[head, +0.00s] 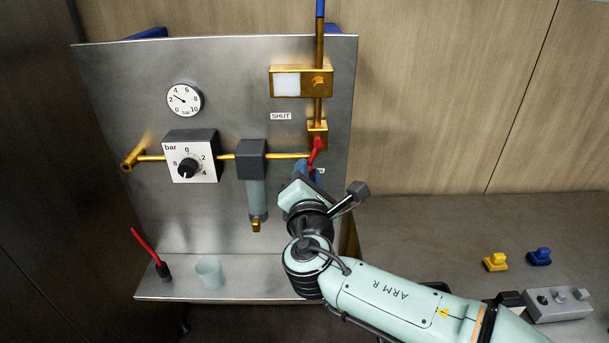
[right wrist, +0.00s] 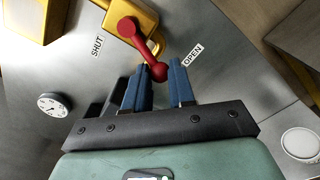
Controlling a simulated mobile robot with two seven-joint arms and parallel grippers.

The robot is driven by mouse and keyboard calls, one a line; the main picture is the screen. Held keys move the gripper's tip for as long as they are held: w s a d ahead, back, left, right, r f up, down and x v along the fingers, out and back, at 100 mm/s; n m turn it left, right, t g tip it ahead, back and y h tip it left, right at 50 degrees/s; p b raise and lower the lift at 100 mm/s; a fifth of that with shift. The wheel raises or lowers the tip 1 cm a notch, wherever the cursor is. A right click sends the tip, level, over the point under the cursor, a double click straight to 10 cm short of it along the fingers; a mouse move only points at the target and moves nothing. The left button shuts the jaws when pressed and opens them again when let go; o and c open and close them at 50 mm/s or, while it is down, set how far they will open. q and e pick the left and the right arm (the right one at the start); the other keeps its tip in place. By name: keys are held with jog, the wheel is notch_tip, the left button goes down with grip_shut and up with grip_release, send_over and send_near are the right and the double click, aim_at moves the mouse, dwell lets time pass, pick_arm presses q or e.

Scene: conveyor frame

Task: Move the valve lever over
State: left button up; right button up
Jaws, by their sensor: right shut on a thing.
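The red valve lever (head: 317,151) sits on the brass valve at the right of the metal panel. It points down and slightly left from its pivot. In the right wrist view the lever (right wrist: 146,42) has its round end between the blue fingers of my right gripper (right wrist: 158,82), which is shut on it. In the head view my right gripper (head: 308,172) is partly hidden by its own wrist. The SHUT label (head: 281,116) is up and left of the valve. The OPEN label (right wrist: 193,55) is beside the lever's end, mostly hidden in the head view. My left gripper is not in view.
The metal panel (head: 90,120) carries a dial gauge (head: 184,99), a pressure regulator (head: 203,145) and a grey filter bowl (head: 257,195) left of my gripper. A cup (head: 208,270) stands on its ledge. Yellow (head: 495,262) and blue (head: 540,257) pieces lie on the bench right.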

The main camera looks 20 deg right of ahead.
jog(key=shift+d, duration=0.15)
jog(key=shift+s+d+f+b, duration=0.1)
jog(key=shift+d+f+b, duration=0.05)
jog(key=shift+d+b, duration=0.3)
jog(key=shift+o, duration=0.2)
jog(key=shift+s+d, duration=0.1)
jog(key=shift+d, duration=0.15)
jog(key=o, duration=0.9)
jog(key=shift+d, duration=0.1)
